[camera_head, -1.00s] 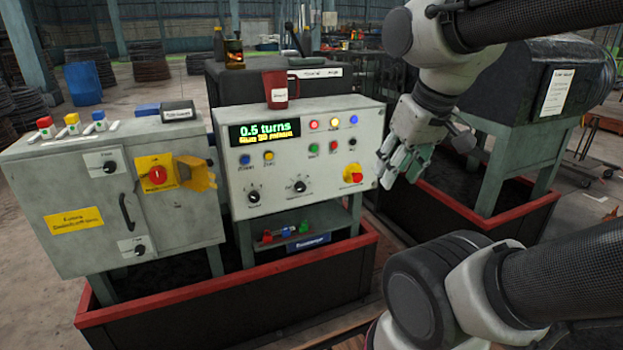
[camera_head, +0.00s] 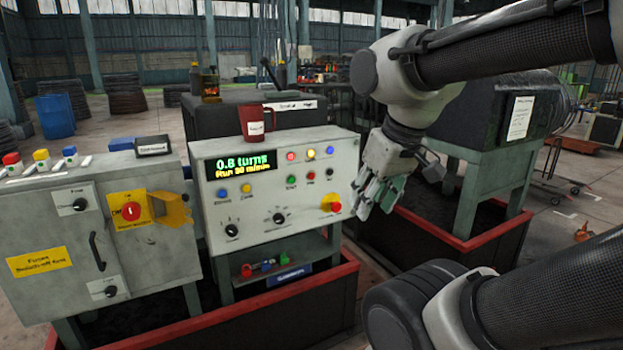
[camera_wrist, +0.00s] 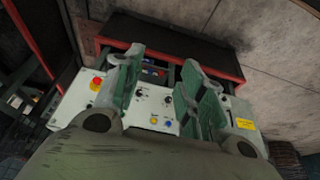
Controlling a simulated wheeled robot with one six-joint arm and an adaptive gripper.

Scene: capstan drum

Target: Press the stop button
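The grey control panel (camera_head: 215,225) has a lit display (camera_head: 240,165) reading "0.8 turns". Below the small lamps are a green button (camera_head: 291,180) and a small red button (camera_head: 311,176); their labels are too small to read. A larger red knob on yellow (camera_head: 331,203) sits at the lower right; it also shows in the wrist view (camera_wrist: 97,83). My gripper (camera_head: 370,203) is just right of the panel's right edge in the head view, apparently touching nothing. In the wrist view its fingers (camera_wrist: 160,88) are spread and empty, with the panel beyond them.
A dark red mug (camera_head: 257,123) stands on top of the panel. A grey cabinet (camera_head: 75,220) with a yellow-backed red switch (camera_head: 131,211) and yellow flap (camera_head: 172,210) stands left. A red-rimmed trough (camera_head: 330,283) runs below. A dark machine on green legs (camera_head: 510,175) stands right.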

